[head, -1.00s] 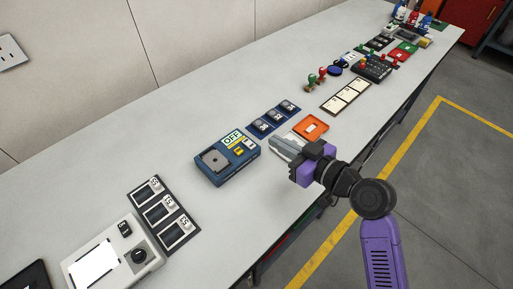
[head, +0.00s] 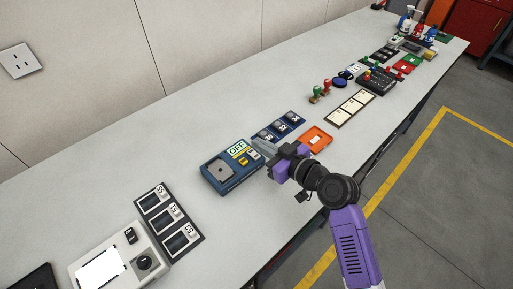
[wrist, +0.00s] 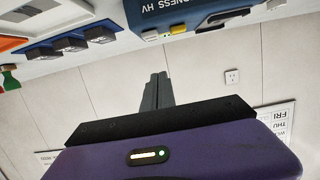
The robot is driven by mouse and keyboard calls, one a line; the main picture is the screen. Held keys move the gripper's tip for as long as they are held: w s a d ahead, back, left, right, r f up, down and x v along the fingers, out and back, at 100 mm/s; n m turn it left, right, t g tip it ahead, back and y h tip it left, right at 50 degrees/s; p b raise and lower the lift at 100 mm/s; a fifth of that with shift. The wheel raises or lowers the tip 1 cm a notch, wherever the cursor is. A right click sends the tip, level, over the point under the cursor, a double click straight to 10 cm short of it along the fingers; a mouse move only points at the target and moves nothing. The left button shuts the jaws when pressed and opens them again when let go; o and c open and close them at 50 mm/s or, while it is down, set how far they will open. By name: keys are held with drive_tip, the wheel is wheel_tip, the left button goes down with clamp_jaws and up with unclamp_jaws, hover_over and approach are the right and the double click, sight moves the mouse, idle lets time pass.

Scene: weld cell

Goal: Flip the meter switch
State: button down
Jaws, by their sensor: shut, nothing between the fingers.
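The blue meter (head: 229,176) lies on the bench, with a grey square plate, an "OFF" label and small yellow and white parts at its right end. In the wrist view the meter (wrist: 205,17) is at the top, partly cut off, with lettering ending in "NESS HV". A yellow part (wrist: 178,29) and a white part (wrist: 151,35) show on its edge. I cannot tell which is the switch. My gripper (head: 263,148) is shut and empty, its fingertips close to the meter's right end. Contact cannot be told. In the wrist view the fingers (wrist: 158,85) are together.
Blue dial blocks (head: 281,131) and an orange tray (head: 315,139) sit right of the meter. A black panel with three displays (head: 170,222) and a white device (head: 118,258) stand to its left. The white bench (head: 150,140) is clear behind the meter.

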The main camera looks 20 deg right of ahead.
sight(256, 155)
drive_tip(key=shift+x, duration=0.95)
wheel_tip(256, 155, down, 3)
drive_tip(key=shift+r, duration=0.25)
drive_tip(key=shift+f, duration=0.8)
drive_tip(key=shift+w+f+b, duration=0.1)
drive_tip(key=shift+f+b, duration=0.3)
drive_tip(key=shift+b, duration=0.15)
drive_tip(key=shift+w+a+r+p, duration=0.1)
drive_tip(key=shift+w+r+p, duration=0.1)
drive_tip(key=shift+r+p, duration=0.8)
drive_tip(key=shift+w+a+r+p, duration=0.15)
drive_tip(key=shift+r+p, duration=0.4)
drive_tip(key=shift+r, duration=0.9)
drive_tip(key=b+v, duration=0.2)
drive_tip(key=v, duration=0.8)
drive_tip(key=shift+r+b, duration=0.3)
drive_tip(key=shift+r, duration=0.1)
